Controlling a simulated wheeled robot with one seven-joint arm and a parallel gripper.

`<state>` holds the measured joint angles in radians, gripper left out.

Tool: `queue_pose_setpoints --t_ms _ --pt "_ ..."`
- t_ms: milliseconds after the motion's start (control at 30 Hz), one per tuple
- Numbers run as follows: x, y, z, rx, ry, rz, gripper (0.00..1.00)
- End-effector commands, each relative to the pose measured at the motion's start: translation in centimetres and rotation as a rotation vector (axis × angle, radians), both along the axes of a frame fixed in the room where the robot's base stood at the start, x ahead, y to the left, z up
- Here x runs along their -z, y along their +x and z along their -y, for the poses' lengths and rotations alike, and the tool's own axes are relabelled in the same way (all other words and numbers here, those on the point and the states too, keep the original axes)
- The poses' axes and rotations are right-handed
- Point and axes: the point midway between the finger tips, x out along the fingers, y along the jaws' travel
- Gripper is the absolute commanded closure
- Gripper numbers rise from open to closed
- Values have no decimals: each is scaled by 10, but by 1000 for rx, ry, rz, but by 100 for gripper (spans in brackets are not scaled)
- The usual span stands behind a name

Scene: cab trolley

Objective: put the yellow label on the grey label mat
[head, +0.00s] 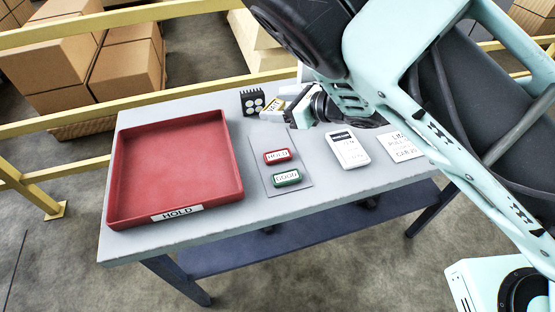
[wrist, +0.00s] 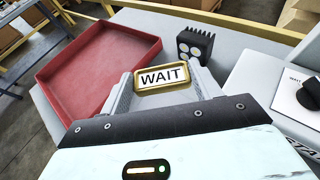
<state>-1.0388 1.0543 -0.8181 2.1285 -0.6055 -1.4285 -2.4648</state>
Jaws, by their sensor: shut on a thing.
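The yellow label (wrist: 162,77), marked WAIT, is between the fingers of my gripper (wrist: 160,90) in the wrist view. In the head view the yellow label (head: 272,108) shows partly at my gripper (head: 285,112), above the back of the table. My gripper is shut on it. The grey label mat (head: 258,160) lies on the table, right of the red tray. On it are a red label (head: 278,156) marked HOLD and a green label (head: 287,178) marked GOOD. The far part of the mat, below the gripper, looks bare.
The red tray (head: 232,165) marked HOLD fills the table's left side. A black block with round grey spots (head: 252,101) stands at the back, close to the gripper. A white device (head: 348,149) and a white printed sheet (head: 400,146) lie to the right. A yellow rail (head: 160,114) runs behind the table.

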Motion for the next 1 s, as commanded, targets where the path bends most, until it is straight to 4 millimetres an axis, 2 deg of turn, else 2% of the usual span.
queue_pose_setpoints --t_ms 67,133,300,533,733,1000 --pt "-2 -1 -8 -33 0 -1 59" --pt "5 -2 -10 -45 -3 -3 59" --pt "35 -2 -10 -46 -4 -6 59" --pt "59 -2 -11 -46 -1 -4 59" --pt "87 -2 -10 -44 -2 -5 59" --pt "94 -2 -11 -45 0 -2 59"
